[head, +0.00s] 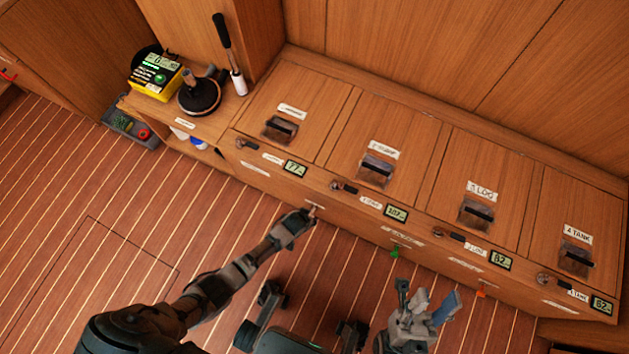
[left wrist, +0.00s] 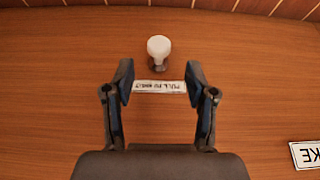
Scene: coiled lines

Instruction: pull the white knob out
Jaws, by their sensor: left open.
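The white knob (left wrist: 158,46) sticks out of a wooden panel in the left wrist view, on a short dark base. A small label (left wrist: 158,87) is beside it. My left gripper (left wrist: 159,76) is open, with one finger on each side of the label. The knob shows in the gap beyond the fingertips, with nothing gripping it. In the head view my left gripper (head: 299,219) is at the front face of the low cabinet, by a small pale stub (head: 314,209) that looks like the knob. My right gripper (head: 424,312) is low, away from the cabinet, its fingers apart and empty.
The cabinet top (head: 400,122) has several lids with dark handles, and latches and small displays along its front. A yellow meter (head: 156,76) stands at the left.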

